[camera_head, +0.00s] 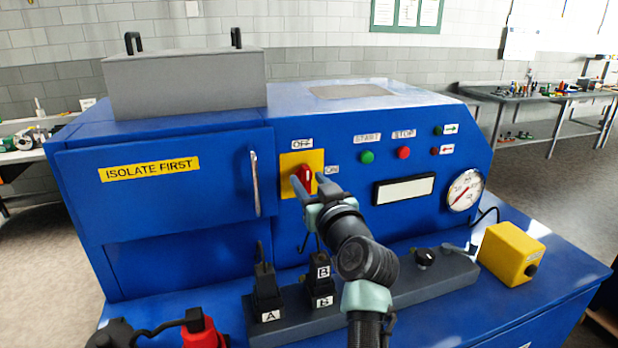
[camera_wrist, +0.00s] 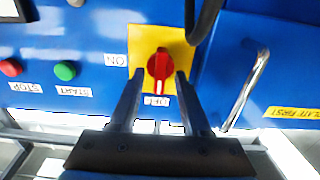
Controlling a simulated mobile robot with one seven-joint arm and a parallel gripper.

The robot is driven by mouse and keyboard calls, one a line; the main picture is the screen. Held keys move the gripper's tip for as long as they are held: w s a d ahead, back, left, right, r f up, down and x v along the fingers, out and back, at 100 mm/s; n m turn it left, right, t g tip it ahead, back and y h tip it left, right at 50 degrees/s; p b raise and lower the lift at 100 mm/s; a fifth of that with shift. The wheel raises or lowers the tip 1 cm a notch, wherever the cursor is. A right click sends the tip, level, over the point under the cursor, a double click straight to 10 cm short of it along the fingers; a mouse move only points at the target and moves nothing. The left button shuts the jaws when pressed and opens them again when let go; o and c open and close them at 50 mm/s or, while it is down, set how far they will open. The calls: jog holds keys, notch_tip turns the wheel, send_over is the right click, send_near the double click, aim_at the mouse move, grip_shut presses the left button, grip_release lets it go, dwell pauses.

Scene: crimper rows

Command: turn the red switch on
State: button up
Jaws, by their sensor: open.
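The red switch (camera_head: 304,176) is a rotary knob on a yellow plate (camera_head: 289,161) on the blue machine's front. An OFF label (camera_head: 302,144) is above it and an ON label (camera_head: 332,169) to its right. In the wrist view, which is upside down, the red knob (camera_wrist: 159,66) has its white mark pointing to the OFF label (camera_wrist: 156,101). My gripper (camera_head: 309,183) is open at the switch. In the wrist view its two fingers (camera_wrist: 160,78) reach to either side of the knob's lower part. I cannot tell whether they touch it.
A door handle (camera_head: 254,183) is left of the switch. Green START (camera_head: 367,157) and red STOP (camera_head: 404,153) buttons are to its right, with a gauge (camera_head: 465,190) farther right. Black plugs (camera_head: 266,288) stand on a grey rail below. A yellow box (camera_head: 511,253) is at right.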

jog(key=shift+w+a, duration=0.1)
jog(key=shift+w, duration=0.2)
grip_shut()
